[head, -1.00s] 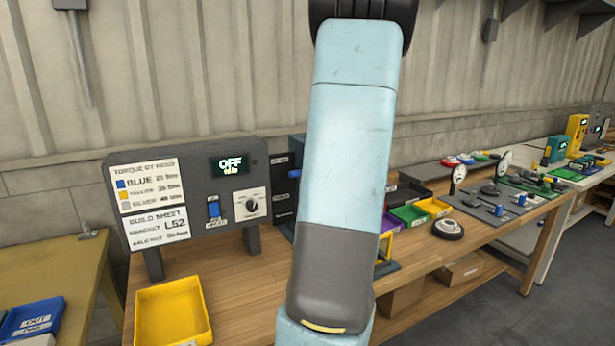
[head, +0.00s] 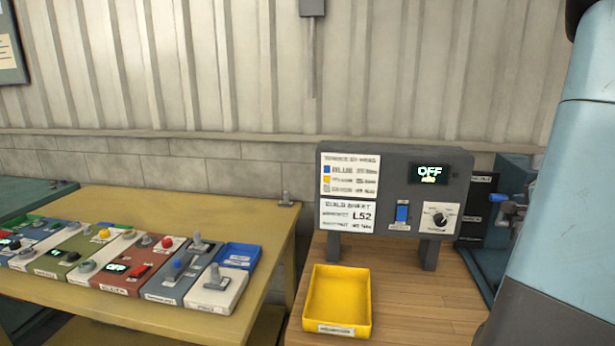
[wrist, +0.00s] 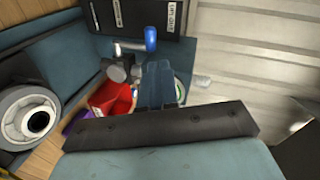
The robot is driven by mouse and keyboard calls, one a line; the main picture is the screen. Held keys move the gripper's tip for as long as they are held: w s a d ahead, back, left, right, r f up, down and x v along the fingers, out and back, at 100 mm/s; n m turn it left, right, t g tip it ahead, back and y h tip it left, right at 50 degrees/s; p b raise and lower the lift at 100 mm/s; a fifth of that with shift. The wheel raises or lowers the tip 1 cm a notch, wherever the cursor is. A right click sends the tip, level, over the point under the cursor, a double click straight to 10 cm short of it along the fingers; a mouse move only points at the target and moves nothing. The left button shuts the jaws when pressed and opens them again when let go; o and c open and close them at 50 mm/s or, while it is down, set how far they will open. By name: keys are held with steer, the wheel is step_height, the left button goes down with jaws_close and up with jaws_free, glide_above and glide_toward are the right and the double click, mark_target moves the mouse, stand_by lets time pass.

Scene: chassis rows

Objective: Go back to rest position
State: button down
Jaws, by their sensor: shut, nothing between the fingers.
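My light-blue arm with its dark lower part stands along the right edge of the head view, and its end is out of that frame. In the wrist view my gripper (wrist: 160,82) shows as a narrow dark blue-grey pair of fingers, shut with nothing held. It appears above a teal rack with a red bin (wrist: 112,98) beside it. A blue-ended tool (wrist: 150,40) is just past the fingertips; I cannot tell whether they touch.
The grey control panel (head: 395,195) reads OFF and stands behind a yellow tray (head: 337,300) on the wooden bench. A yellow table (head: 150,205) with several coloured modules is at left. The wrist view shows a wheel-like part (wrist: 32,118) at left and ribbed wall (wrist: 250,60) at right.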

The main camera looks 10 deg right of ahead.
steer(key=a+r+n+g, duration=0.2)
steer(key=a+r+n, duration=0.15)
steer(key=a, duration=0.55)
steer(key=a+r+n+g, duration=0.2)
steer(key=a+n, duration=0.3)
steer(key=a, duration=0.4)
steer(key=s+a+n+g+y, duration=0.2)
steer(key=s+a+n, duration=0.3)
steer(key=a, duration=0.5)
steer(key=s+a+n+g+y, duration=0.2)
steer(key=s+a+n, duration=0.4)
steer(key=s+a, duration=0.3)
steer(key=shift+s+a+f+y, duration=0.35)
steer(key=shift+s+y, duration=0.25)
steer(key=shift+y, duration=0.1)
